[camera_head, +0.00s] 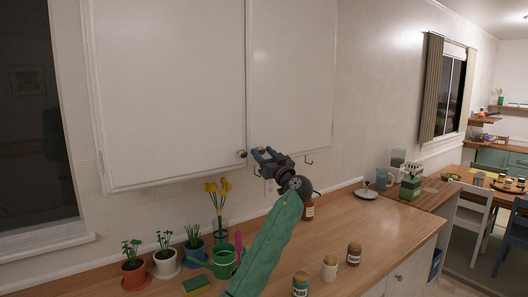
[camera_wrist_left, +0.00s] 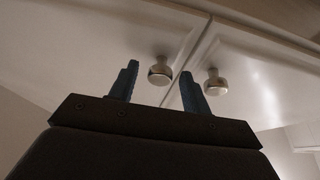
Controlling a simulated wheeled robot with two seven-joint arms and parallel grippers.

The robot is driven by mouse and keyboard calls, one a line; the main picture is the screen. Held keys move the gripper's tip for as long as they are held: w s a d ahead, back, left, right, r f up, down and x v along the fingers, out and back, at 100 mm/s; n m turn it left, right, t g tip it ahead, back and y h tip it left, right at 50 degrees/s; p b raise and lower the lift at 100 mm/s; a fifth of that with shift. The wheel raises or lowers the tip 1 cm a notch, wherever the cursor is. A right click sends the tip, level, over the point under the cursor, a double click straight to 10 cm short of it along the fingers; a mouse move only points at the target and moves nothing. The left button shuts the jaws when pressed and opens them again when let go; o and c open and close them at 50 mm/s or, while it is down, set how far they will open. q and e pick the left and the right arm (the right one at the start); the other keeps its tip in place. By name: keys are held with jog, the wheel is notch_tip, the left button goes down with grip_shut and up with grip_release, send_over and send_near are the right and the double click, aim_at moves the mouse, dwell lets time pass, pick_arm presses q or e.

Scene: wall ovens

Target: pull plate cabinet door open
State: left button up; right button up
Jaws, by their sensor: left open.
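A white wall cabinet has a left door (camera_head: 170,85) and a right door (camera_head: 292,75), both shut. A round knob (camera_head: 241,153) shows at the lower inner corner of the left door. My left gripper (camera_head: 262,153) is open and empty, just right of that knob in the head view, near the doors' lower edge. In the left wrist view one knob (camera_wrist_left: 161,71) appears between the two fingertips, beyond them; I cannot tell if they touch. A second knob (camera_wrist_left: 215,83) appears right of the right finger, across the door gap. My right gripper is not in view.
Below is a wooden counter (camera_head: 345,225) with potted plants (camera_head: 165,258), a green watering can (camera_head: 222,261), yellow flowers (camera_head: 218,192) and several jars (camera_head: 330,268). A window (camera_head: 35,115) is at the left. A table (camera_head: 500,182) with chairs stands at the far right.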

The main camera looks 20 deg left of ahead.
pick_arm(q)
grip_shut()
dwell(0.3)
